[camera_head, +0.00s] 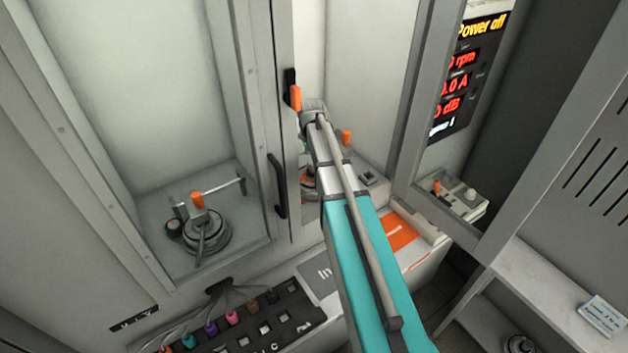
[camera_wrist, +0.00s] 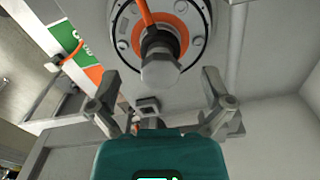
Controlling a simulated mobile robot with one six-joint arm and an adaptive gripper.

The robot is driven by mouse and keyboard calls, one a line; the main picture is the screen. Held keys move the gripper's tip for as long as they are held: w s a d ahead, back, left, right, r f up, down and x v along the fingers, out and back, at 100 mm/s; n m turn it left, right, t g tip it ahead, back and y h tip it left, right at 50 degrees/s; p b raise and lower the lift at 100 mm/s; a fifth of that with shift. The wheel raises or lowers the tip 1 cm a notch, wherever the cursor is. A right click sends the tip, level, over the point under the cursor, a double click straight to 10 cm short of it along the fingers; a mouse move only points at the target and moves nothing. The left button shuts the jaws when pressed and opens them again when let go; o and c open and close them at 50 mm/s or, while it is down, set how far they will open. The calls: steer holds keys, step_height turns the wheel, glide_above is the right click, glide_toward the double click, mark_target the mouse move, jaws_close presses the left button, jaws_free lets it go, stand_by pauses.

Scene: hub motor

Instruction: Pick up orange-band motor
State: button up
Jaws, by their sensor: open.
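The orange-band motor (camera_wrist: 188,50) is at the top middle of the wrist view, a round grey hub with an orange ring and a dark shaft ending in a pale tip. In the head view, part of the motor (camera_head: 309,184) shows inside the middle cabinet, left of my arm and partly hidden by it. My gripper (camera_wrist: 160,82) is open, with its two fingers spread below the hub in the wrist view. The shaft tip lies between the finger lines, and I see no finger touching it. My arm hides the fingers in the head view.
An orange-handled clamp fixture (camera_head: 205,230) stands in the left bay. A grey door frame with a dark handle (camera_head: 278,187) stands close left of my arm. A display (camera_head: 460,75) reads "Power off". A connector panel (camera_head: 245,325) with coloured plugs is below.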

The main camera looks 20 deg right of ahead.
mark_target(313, 171)
steer(key=shift+d+f+b, duration=0.15)
steer(key=shift+f+b, duration=0.7)
steer(key=shift+d+f+b, duration=0.1)
steer(key=shift+f+b, duration=0.7)
steer(key=shift+f, duration=0.05)
steer(key=shift+f+b, duration=0.9)
steer(key=c, duration=1.3)
steer(key=shift+o, duration=0.2)
steer(key=shift+w+r+p, duration=0.1)
steer(key=shift+r+p, duration=0.15)
steer(key=shift+p, duration=0.05)
step_height(313, 171, up, 10)
steer(key=p, duration=0.9)
steer(key=shift+f, duration=0.25)
steer(key=shift+f, duration=0.1)
steer(key=shift+f+b, duration=1.1)
steer(key=shift+f, duration=0.15)
